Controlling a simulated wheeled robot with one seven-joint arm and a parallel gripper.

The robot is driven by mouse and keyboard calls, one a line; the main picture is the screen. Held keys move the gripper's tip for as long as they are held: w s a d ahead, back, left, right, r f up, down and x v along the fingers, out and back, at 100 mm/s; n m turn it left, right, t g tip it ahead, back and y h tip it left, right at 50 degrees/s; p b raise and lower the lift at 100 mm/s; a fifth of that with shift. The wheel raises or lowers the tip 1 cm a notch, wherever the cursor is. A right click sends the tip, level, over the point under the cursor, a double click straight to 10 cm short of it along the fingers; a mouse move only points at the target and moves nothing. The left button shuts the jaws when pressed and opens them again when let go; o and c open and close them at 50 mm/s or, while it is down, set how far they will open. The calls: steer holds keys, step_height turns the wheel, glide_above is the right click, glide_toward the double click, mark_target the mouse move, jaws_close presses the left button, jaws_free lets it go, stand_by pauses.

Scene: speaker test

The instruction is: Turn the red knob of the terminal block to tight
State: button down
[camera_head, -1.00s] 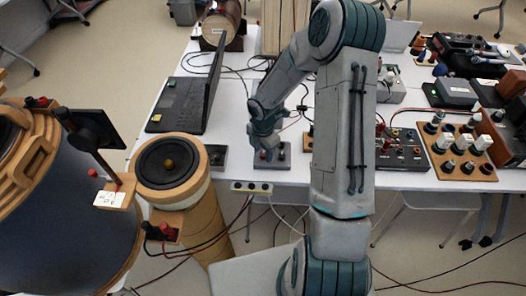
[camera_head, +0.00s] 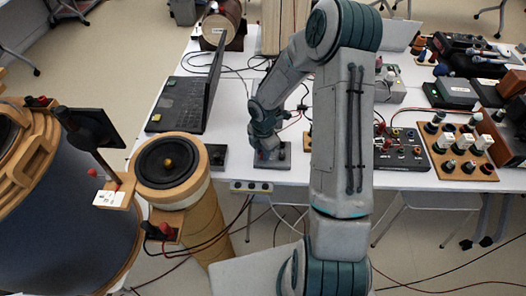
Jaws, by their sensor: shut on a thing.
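My gripper (camera_head: 265,151) points down over the left side of the block. It is shut on the red knob (camera_head: 264,156), of which only a little shows below the fingers. The fingers hide most of the knob, and how far it is turned cannot be told.
A black laptop (camera_head: 183,103) stands left of the block. A round wooden speaker (camera_head: 172,170) stands at the front left. A white power strip (camera_head: 251,186) is just below the table edge.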

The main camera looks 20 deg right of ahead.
steer(key=m+b, duration=0.2)
steer(key=m, duration=0.4)
steer(key=shift+f+m+b, duration=0.1)
steer(key=shift+m+b, duration=0.2)
steer(key=shift+b, duration=0.1)
steer(key=m+b, duration=0.3)
steer(key=m, duration=0.3)
steer(key=m+b, duration=0.2)
steer(key=m, duration=0.2)
steer(key=m+b, duration=0.1)
steer(key=m, duration=0.2)
steer(key=shift+m, duration=0.3)
steer(key=m+b, duration=0.1)
steer(key=m, duration=1.2)
steer(key=shift+r+m+p, duration=0.2)
steer(key=shift+m+p, duration=0.1)
steer(key=m+p, duration=0.3)
steer(key=m, duration=0.3)
steer(key=m+p, duration=0.5)
steer(key=m, duration=0.2)
steer(key=shift+r+m, duration=0.1)
steer(key=shift+m, duration=0.2)
steer(key=m+p, duration=0.2)
steer(key=m, duration=0.1)
steer(key=shift+m+p, duration=0.95)
steer(key=shift+m, duration=0.35)
